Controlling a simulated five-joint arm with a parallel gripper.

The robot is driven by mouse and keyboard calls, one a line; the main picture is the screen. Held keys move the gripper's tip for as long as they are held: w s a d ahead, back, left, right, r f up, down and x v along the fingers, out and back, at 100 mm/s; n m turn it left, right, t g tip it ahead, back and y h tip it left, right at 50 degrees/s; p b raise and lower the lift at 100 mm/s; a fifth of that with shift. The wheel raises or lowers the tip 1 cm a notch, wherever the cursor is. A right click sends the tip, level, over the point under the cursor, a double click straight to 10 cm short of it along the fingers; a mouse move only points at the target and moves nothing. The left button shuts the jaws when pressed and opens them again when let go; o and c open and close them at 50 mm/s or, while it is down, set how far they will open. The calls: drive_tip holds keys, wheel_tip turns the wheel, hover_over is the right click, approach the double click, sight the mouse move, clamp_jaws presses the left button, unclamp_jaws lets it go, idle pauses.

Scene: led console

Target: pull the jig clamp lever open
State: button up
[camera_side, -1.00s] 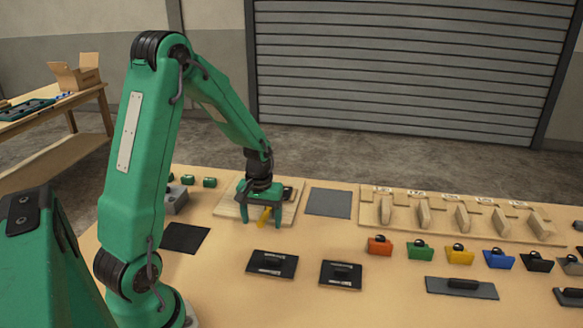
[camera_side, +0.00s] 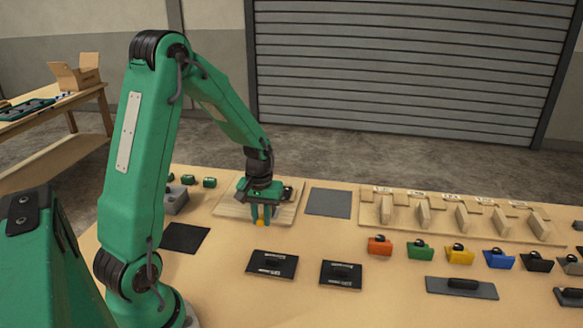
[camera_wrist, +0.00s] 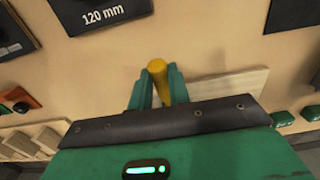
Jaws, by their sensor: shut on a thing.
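The jig clamp's yellow lever (camera_wrist: 158,80) shows in the wrist view between the two green fingers of my gripper (camera_wrist: 156,88). The fingers are shut on it near its end. In the side view my gripper (camera_side: 261,222) is over the pale wooden jig board (camera_side: 230,209), and only a small yellow bit of the lever (camera_side: 260,223) shows at the fingertips. The rest of the clamp is hidden behind my gripper.
Two black plates (camera_side: 272,264) lie in front of the jig. A dark square mat (camera_side: 185,237) lies to its left and a grey mat (camera_side: 328,202) to its right. A wooden rack (camera_side: 455,218) and several coloured blocks (camera_side: 380,245) stand further right.

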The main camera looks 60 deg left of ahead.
drive_tip(key=shift+w+a+r, duration=0.15)
drive_tip(key=shift+r, duration=0.4)
drive_tip(key=shift+w+a+r, duration=0.15)
drive_tip(key=shift+r, duration=0.2)
drive_tip(key=shift+w+a+r, duration=0.1)
drive_tip(key=shift+r, duration=0.25)
drive_tip(key=shift+w+a+r, duration=0.25)
drive_tip(key=shift+a+r, duration=0.05)
drive_tip(key=shift+r, duration=0.3)
idle(0.5)
drive_tip(key=shift+w+a+r, duration=0.35)
drive_tip(key=shift+w+r, duration=0.05)
drive_tip(key=shift+r, duration=0.15)
